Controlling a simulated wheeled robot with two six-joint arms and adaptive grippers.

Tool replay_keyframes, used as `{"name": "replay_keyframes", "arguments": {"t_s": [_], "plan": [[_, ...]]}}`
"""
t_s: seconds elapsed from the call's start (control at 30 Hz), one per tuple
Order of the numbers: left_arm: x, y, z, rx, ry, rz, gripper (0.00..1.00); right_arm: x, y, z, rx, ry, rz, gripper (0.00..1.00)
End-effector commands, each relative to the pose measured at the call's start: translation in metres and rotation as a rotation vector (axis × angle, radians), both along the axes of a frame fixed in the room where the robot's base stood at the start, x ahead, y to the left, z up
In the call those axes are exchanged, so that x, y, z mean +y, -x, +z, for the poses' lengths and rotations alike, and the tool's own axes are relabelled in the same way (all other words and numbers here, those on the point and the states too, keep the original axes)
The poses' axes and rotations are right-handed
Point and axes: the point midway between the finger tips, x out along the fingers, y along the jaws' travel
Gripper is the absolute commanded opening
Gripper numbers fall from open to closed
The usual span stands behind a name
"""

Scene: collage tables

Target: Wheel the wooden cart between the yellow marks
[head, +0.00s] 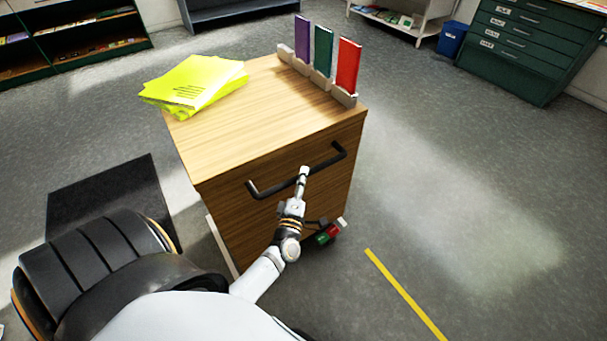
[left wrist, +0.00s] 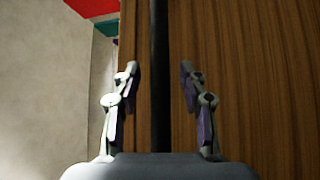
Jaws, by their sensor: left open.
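The wooden cart (head: 225,205) stands upright in the middle of the head view, with a black bar handle (head: 328,163) on its near face. My left gripper (head: 303,173) is at the handle's middle. In the left wrist view my left gripper (left wrist: 158,85) is open, its fingers on either side of the handle (left wrist: 160,35), with gaps showing on both sides. The cart's wood panel (left wrist: 240,90) is behind it. One yellow mark (head: 405,297) lies on the floor, right of the cart and nearer me. No second mark shows. My right gripper is out of view.
Yellow papers (head: 195,84) and a rack with purple, green and red books (head: 347,65) are on the cart top. A small red and green item (head: 328,234) is by the cart's lower face. A dark mat (head: 105,195) lies left. Floor right of the cart is clear.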

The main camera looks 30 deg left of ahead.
Motion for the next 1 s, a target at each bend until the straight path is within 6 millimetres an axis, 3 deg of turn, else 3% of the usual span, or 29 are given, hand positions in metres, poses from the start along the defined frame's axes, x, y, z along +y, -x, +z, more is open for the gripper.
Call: {"name": "replay_keyframes", "arguments": {"t_s": [0.13,0.4,0.73,1.0], "plan": [[0.0049,-0.0118,0.002,0.0,-0.002,0.0,0.43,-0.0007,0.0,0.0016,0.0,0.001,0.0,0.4],[0.0056,-0.0133,0.0014,0.002,-0.002,-0.001,0.43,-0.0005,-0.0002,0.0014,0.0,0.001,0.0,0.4],[0.0054,-0.0132,0.0015,0.002,-0.002,-0.001,0.0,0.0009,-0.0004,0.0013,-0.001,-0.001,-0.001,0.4],[0.0053,-0.0131,0.0015,0.002,-0.002,-0.001,0.0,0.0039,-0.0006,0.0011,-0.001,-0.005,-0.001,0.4]]}}
